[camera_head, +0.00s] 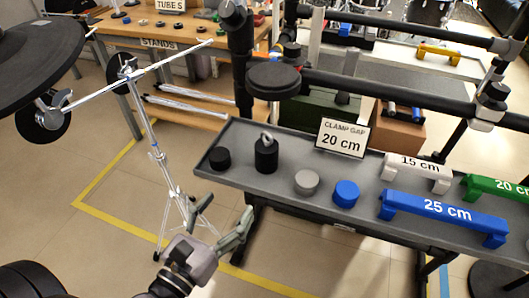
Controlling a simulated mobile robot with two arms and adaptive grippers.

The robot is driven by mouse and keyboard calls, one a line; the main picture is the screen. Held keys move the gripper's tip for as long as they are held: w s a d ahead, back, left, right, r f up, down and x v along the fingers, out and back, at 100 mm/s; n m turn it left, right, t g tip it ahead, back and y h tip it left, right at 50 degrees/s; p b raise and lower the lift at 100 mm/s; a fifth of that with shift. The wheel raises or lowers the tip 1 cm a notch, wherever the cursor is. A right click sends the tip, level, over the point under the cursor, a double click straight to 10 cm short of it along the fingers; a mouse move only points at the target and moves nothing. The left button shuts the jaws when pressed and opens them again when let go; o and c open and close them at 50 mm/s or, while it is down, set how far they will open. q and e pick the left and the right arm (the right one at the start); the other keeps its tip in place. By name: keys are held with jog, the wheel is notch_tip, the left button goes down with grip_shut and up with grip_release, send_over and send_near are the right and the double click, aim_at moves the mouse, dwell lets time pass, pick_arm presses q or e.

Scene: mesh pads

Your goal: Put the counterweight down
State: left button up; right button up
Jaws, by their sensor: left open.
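A black cylindrical weight with a metal ring on top (266,155), which looks like the counterweight, stands upright on the grey tray table (237,177) near its left end. My left gripper (223,211) is open and empty, in front of the table's left end and apart from the weight. Its fingers point up the picture. A chrome boom stand (156,150) stands behind and left of the gripper, with a black round piece (40,127) near the boom's left end. My right gripper is not in view.
A short black cylinder (219,158), a grey puck (306,182) and a blue puck (345,193) flank the weight. A sign (341,138) reads "CLAMP GAP 20 cm". White (418,168), blue (443,213) and green (497,188) bars lie right. Black rack tubes (395,88) cross above.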

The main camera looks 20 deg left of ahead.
pick_arm(q)
jog(key=p, duration=0.2)
send_near(261, 159)
jog(key=w, duration=0.2)
jog(key=w+p, duration=0.1)
jog(key=w, duration=0.1)
jog(key=w+d, duration=0.1)
jog(key=w, duration=0.1)
jog(key=shift+w+f, duration=0.1)
jog(key=shift+f, duration=0.1)
jog(key=shift+w+d, duration=0.1)
jog(key=shift+w, duration=0.65)
jog(key=w, duration=0.4)
jog(key=shift+d+r, duration=0.15)
jog(key=shift+d, duration=0.25)
jog(key=shift+w, duration=0.45)
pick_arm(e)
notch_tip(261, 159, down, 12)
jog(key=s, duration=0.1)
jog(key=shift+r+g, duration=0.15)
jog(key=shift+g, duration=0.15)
pick_arm(q)
jog(key=shift+c, duration=0.4)
grip_shut()
